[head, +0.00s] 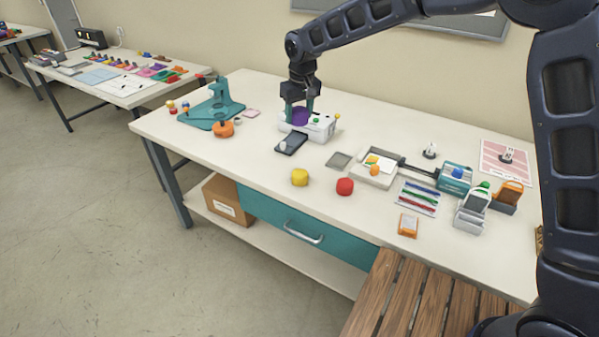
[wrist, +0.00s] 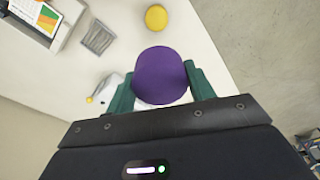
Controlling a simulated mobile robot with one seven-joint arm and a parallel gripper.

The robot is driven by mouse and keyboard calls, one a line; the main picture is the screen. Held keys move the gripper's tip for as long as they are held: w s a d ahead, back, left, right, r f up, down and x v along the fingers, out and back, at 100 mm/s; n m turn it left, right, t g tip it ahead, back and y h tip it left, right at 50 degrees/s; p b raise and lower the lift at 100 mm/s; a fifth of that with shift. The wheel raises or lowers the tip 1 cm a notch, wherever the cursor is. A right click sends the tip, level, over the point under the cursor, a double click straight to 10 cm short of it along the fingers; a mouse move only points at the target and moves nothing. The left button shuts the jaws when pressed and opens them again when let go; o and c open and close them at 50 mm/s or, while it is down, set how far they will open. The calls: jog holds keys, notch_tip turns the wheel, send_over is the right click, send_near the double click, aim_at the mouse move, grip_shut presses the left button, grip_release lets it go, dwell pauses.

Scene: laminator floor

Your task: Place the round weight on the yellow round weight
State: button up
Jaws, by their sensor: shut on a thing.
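My gripper (head: 300,110) is shut on a purple round weight (head: 299,117) and holds it over the white device on the table. In the wrist view the purple round weight (wrist: 160,74) sits between the two green fingers of my gripper (wrist: 160,88). The yellow round weight (head: 300,177) stands on the table near its front edge, nearer the head camera than my gripper and apart from it. In the wrist view the yellow round weight (wrist: 156,18) is beyond the purple one, with clear table around it.
A red round weight (head: 345,186) stands right of the yellow one. A black handheld device (head: 291,143) lies between my gripper and the yellow weight. The white device (head: 322,127) is under my gripper. A teal stand (head: 222,105) and an orange round thing (head: 223,129) are at the left.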

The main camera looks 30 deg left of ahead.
aim_at(299, 171)
notch_tip(299, 171, down, 20)
jog(key=shift+r, duration=0.1)
dwell(0.6)
jog(key=shift+d+f, duration=0.1)
jog(key=shift+f, duration=0.1)
jog(key=o, duration=1.2)
notch_tip(299, 171, up, 12)
jog(key=d, duration=0.1)
jog(key=shift+s+d, duration=0.15)
jog(key=shift+s, duration=0.2)
jog(key=shift+r, duration=0.1)
